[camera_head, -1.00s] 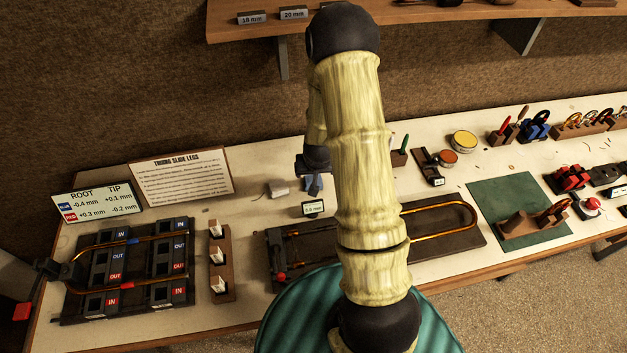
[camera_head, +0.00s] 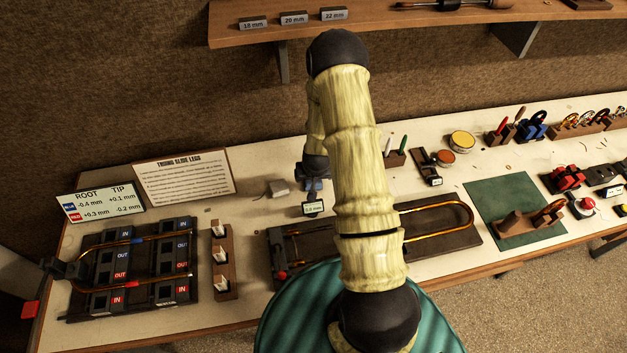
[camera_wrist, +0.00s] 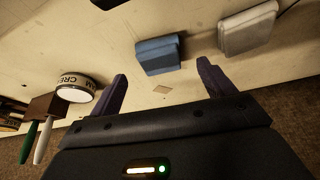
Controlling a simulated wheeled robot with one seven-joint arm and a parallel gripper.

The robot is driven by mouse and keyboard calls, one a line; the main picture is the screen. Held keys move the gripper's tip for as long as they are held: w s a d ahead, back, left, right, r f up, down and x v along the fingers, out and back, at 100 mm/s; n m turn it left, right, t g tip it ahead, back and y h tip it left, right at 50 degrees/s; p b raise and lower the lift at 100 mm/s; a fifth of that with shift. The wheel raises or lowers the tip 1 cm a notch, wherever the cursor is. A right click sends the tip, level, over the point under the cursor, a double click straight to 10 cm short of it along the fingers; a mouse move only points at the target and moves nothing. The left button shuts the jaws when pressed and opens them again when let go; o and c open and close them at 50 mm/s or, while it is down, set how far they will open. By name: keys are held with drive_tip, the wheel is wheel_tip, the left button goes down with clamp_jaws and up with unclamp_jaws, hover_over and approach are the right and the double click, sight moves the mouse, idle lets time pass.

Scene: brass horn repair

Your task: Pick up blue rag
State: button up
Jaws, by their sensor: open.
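The blue rag (camera_wrist: 158,55) is a folded, block-like pad lying on the cream bench top. In the wrist view it sits just beyond and between my fingertips, with a visible gap on both sides. My gripper (camera_wrist: 163,80) is open and empty, its two dark fingers spread.
A grey-white folded pad (camera_wrist: 247,28) lies right of the rag, also seen in the head view (camera_head: 278,188). A cream tin (camera_wrist: 78,88) and a brown holder with pens (camera_wrist: 47,106) are to the left. A small label stand (camera_head: 313,208) stands in front.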

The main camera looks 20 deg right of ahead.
drive_tip(key=shift+p+x, duration=0.75)
drive_tip(key=shift+x, duration=1.05)
drive_tip(key=shift+a, duration=0.1)
drive_tip(key=c, duration=1.1)
drive_tip(key=shift+o, duration=0.2)
wheel_tip(320, 180, up, 10)
drive_tip(key=b, duration=0.3)
drive_tip(key=shift+b, duration=0.3)
